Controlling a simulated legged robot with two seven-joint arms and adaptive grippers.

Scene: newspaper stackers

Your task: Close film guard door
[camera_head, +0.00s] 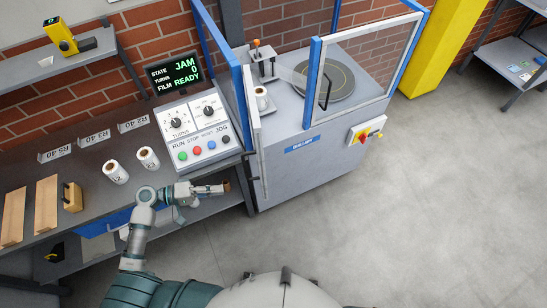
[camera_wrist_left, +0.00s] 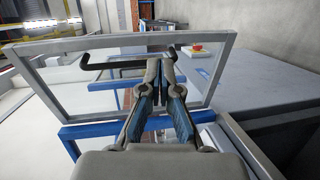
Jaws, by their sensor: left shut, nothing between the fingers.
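The film guard door (camera_wrist_left: 223,70) is a clear panel in a pale grey frame with a black bar handle (camera_wrist_left: 100,66). In the head view the door (camera_head: 257,135) shows nearly edge-on at the front left of the machine, and looks swung out from the blue guard frame (camera_head: 235,75). My left gripper (camera_head: 228,186) is shut and empty, just left of the door's lower part. In the left wrist view its fingertips (camera_wrist_left: 160,62) overlap the handle and panel; I cannot tell whether they touch. My right gripper is not in view.
The wrapper machine (camera_head: 330,150) has a round turntable (camera_head: 325,80) and a second framed panel with a handle (camera_head: 325,92). A control panel (camera_head: 195,130) and film rolls (camera_head: 148,158) stand on the bench at left. The floor at right (camera_head: 430,200) is clear.

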